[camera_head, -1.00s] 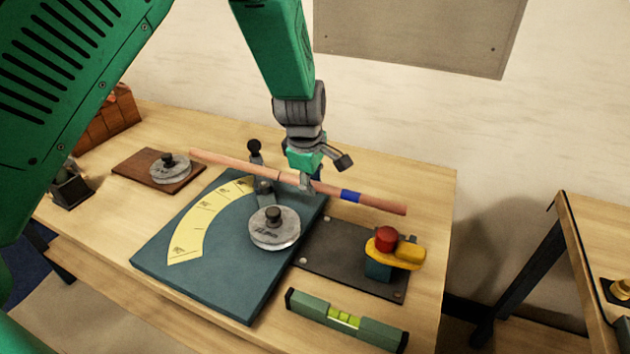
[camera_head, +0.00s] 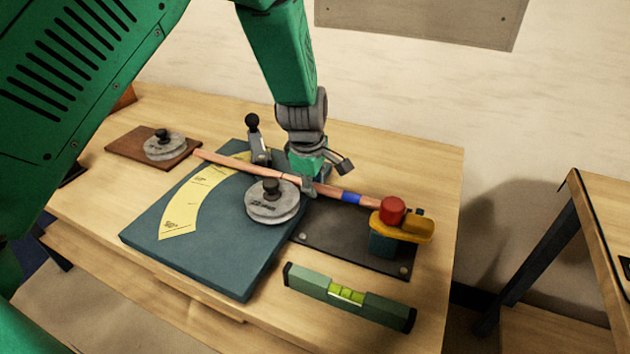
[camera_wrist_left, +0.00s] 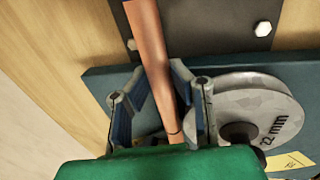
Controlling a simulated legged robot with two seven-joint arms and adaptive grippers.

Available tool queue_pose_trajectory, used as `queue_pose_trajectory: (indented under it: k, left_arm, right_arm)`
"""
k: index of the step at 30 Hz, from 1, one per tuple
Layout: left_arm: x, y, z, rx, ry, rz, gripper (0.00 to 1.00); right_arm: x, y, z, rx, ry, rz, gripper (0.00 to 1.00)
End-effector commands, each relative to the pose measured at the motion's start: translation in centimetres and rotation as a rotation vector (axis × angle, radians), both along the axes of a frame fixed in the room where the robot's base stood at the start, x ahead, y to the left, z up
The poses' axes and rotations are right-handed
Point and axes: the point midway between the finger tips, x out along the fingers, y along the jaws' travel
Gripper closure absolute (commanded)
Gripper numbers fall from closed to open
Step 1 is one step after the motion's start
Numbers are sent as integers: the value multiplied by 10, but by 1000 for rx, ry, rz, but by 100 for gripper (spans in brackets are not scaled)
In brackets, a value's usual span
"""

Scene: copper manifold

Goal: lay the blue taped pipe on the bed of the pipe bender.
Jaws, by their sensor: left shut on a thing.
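The copper pipe with a blue tape band (camera_head: 350,197) lies across the back of the pipe bender, running from upper left to lower right. My left gripper (camera_head: 308,185) is shut on the pipe left of the blue band. The bender has a blue-green base (camera_head: 205,265) and a dark bed plate (camera_head: 345,243). The pipe's right end is partly hidden behind the red knob (camera_head: 392,210). Whether the pipe touches the bed is unclear. My right gripper is not in view.
A yellow clamp piece (camera_head: 410,228) stands under the red knob. A black-knobbed lever (camera_head: 257,145) stands behind the pipe. A green level (camera_head: 350,297) lies in front. Another grey former (camera_head: 165,146) sits on a brown board (camera_head: 125,150) at left.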

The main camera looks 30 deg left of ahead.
Motion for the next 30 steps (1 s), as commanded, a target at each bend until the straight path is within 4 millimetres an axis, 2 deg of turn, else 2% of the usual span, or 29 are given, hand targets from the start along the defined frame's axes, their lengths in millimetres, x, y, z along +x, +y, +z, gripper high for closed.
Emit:
queue_pose_trajectory:
  k: [30]
  left_arm:
    - [1, -14, 1, 1, -1, 0, 100]
  right_arm:
    - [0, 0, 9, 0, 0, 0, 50]
